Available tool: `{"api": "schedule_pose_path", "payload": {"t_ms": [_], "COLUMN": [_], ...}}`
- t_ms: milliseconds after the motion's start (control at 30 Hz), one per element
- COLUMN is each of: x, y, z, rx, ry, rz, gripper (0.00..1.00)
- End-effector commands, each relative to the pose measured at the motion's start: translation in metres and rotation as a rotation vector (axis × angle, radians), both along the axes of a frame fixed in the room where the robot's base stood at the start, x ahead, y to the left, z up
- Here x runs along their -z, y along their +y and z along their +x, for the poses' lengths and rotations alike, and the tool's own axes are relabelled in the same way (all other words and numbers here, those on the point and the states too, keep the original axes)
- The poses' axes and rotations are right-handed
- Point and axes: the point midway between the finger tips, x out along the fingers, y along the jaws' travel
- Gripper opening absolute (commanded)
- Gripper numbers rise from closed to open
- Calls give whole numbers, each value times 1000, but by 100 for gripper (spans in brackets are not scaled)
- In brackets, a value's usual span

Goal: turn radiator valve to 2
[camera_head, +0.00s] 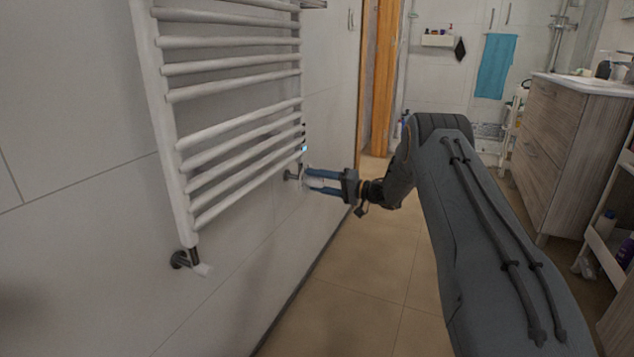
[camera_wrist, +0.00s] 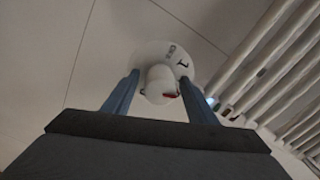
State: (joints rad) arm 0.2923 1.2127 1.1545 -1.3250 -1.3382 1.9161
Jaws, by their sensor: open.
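The radiator valve (camera_wrist: 161,83) is a white rounded knob with dark markings and a small red mark, seen in the wrist view. A wider white part with dark digits sits behind the knob. My gripper (camera_wrist: 160,92) has its two blue fingers on either side of the knob, open; I cannot tell whether they touch it. In the head view my gripper (camera_head: 308,181) reaches left to the lower right end of the white radiator (camera_head: 184,170). There the fingers largely hide the valve. I cannot tell for certain which number the valve is set to.
Another fitting (camera_head: 190,261) sits under the radiator's lower left end. The tiled wall is behind the radiator. Clear tan floor (camera_head: 365,260) lies below my gripper. A wooden vanity (camera_head: 570,140) and a white cart (camera_head: 605,240) stand at the right.

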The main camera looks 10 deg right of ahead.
Motion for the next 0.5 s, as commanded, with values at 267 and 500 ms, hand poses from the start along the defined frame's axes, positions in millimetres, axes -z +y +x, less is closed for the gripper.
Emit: {"api": "schedule_pose_path", "payload": {"t_ms": [267, 500], "x": [-1, -1], "y": [-19, -50], "z": [-13, -35], "rx": [2, 1], "ry": [1, 1], "rz": [0, 0], "gripper": [52, 52]}}
